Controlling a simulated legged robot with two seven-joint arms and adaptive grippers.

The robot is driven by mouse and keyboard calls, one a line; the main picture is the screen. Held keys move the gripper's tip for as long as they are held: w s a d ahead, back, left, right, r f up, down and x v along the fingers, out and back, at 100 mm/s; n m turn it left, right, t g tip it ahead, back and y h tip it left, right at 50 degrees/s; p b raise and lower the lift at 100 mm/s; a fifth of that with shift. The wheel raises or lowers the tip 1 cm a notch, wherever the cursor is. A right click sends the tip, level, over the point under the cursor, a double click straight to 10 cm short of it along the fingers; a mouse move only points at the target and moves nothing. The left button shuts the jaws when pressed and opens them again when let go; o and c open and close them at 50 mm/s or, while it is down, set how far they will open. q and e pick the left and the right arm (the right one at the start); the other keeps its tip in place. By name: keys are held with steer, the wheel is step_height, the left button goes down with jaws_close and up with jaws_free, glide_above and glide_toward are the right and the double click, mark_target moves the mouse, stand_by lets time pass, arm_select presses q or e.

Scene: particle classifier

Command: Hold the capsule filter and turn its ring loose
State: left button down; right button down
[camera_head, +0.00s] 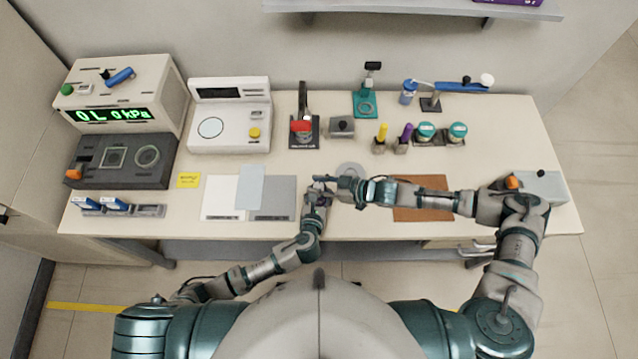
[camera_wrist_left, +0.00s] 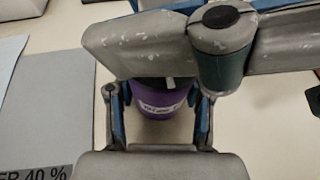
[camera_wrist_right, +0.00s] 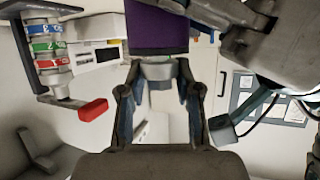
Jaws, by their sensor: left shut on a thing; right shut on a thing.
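The capsule filter has a purple body with a white label, seen in the left wrist view (camera_wrist_left: 160,108) between the fingers of my left gripper (camera_wrist_left: 160,92). My left gripper is shut on this body. In the right wrist view the purple body (camera_wrist_right: 157,32) is at the top, with a grey ring (camera_wrist_right: 157,71) at its end. My right gripper (camera_wrist_right: 157,78) is shut on the ring. In the head view my right gripper (camera_head: 326,181) is close to my left gripper (camera_head: 318,196) near the table's front edge, and they mostly hide the filter.
A pale and a grey mat (camera_head: 272,211) lie left of the grippers, and a brown mat (camera_head: 421,212) lies under my right forearm. A round grey disc (camera_head: 350,169) lies just behind. A red-topped device (camera_head: 302,127) and a grey block (camera_head: 341,127) stand farther back.

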stand_by(0.3)
steer(key=c, duration=0.8)
jaws_free()
steer(key=shift+o, duration=0.2)
steer(key=v, duration=1.2)
arm_select(q)
steer(key=shift+c, duration=1.8)
jaws_free()
arm_select(e)
steer(key=shift+w+f, duration=0.1)
arm_select(q)
steer(key=shift+s, duration=0.1)
